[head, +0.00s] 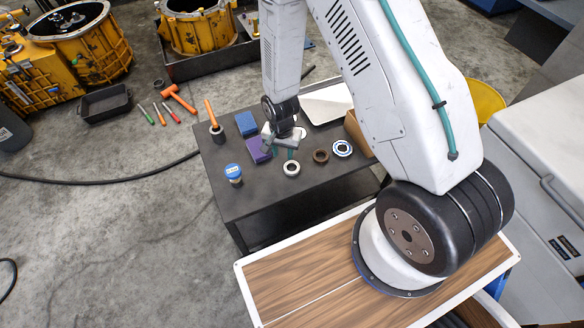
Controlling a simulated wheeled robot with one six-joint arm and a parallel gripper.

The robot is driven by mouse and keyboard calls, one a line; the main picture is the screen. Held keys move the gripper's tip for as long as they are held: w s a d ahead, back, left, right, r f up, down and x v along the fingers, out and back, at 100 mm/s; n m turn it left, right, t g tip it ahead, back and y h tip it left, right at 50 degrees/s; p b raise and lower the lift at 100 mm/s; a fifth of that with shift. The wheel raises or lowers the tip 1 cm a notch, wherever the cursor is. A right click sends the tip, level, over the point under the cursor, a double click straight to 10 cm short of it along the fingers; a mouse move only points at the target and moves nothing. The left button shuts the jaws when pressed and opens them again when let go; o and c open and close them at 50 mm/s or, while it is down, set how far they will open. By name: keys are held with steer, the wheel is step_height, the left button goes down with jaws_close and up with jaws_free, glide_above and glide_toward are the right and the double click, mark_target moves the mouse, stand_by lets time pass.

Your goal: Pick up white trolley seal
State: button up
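A white ring (292,168), which looks like the white seal, lies flat on the dark trolley (232,198). My gripper (283,143) hangs from the arm above the trolley, just behind the white ring in the picture. It appears apart from the ring. Its fingers are small and partly hidden by the gripper body, so I cannot tell whether they are open or shut. Another pale piece shows partly behind the gripper.
Around it on the trolley are a brown ring (321,156), a blue-and-white ring (342,148), a purple block (257,151), a blue block (246,123), a blue-topped jar (233,173) and a light tray (327,104). The trolley's front left is clear.

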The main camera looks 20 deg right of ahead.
mark_target(285, 165)
steer(key=f, duration=0.6)
steer(key=shift+s+d+f, duration=0.1)
steer(key=shift+d+f, duration=0.1)
steer(key=shift+d, duration=0.15)
jaws_close()
